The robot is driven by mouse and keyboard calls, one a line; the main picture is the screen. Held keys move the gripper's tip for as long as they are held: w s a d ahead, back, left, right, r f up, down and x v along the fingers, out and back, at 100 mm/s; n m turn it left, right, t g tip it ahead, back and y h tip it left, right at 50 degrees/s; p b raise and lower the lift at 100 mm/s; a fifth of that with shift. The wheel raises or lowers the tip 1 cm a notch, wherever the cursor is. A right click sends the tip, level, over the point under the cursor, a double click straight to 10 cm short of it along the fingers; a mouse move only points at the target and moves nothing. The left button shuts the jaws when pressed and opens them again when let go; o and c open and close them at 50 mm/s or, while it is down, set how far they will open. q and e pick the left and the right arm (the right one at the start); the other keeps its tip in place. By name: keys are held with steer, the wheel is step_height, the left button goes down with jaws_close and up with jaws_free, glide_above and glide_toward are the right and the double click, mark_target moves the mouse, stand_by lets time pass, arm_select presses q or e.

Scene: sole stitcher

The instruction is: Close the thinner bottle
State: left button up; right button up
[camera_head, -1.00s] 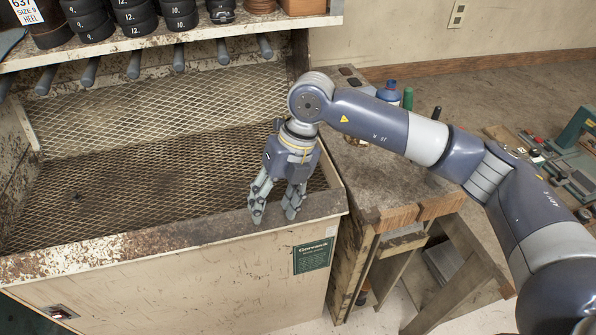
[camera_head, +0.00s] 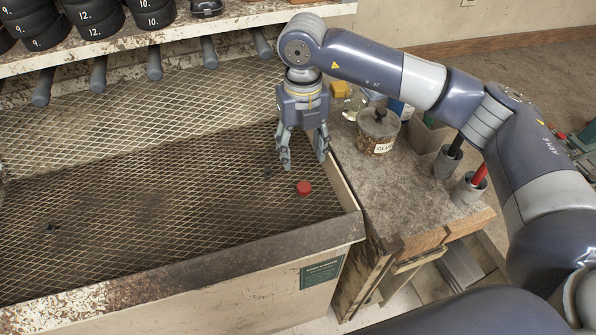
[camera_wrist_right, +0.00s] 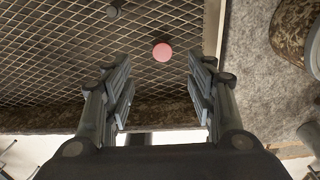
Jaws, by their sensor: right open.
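A small red cap (camera_head: 304,187) lies on the mesh near the bin's right wall. It shows pinkish in the right wrist view (camera_wrist_right: 161,51). My right gripper (camera_head: 304,161) is open and empty, pointing down just behind the cap in the head view. In the wrist view its fingers (camera_wrist_right: 160,70) are spread to either side, with the cap between and beyond their tips. A blue and white container (camera_head: 400,108), possibly the thinner bottle, stands on the side bench, mostly hidden by my right arm; I cannot see its mouth. My left gripper is out of view.
A small black piece (camera_head: 268,174) lies left of the red cap, another dark piece (camera_head: 52,227) farther left. The bin's front rim (camera_head: 200,270) is raised. A glue jar (camera_head: 378,132) and holders with black and red handles (camera_head: 470,187) stand on the bench.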

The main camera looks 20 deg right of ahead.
mark_target(304, 186)
steer(key=f, duration=0.1)
steer(key=f+p, duration=0.1)
steer(key=f, duration=0.1)
steer(key=shift+s, duration=0.4)
step_height(304, 186, down, 2)
steer(key=shift+f, duration=0.1)
steer(key=shift+f+p, duration=0.1)
steer(key=shift+p, duration=0.3)
steer(key=f, duration=0.1)
steer(key=f+p, duration=0.1)
steer(key=f, duration=0.1)
steer(key=f+p, duration=0.1)
steer(key=shift+d+f, duration=0.25)
steer(key=shift+f, duration=0.2)
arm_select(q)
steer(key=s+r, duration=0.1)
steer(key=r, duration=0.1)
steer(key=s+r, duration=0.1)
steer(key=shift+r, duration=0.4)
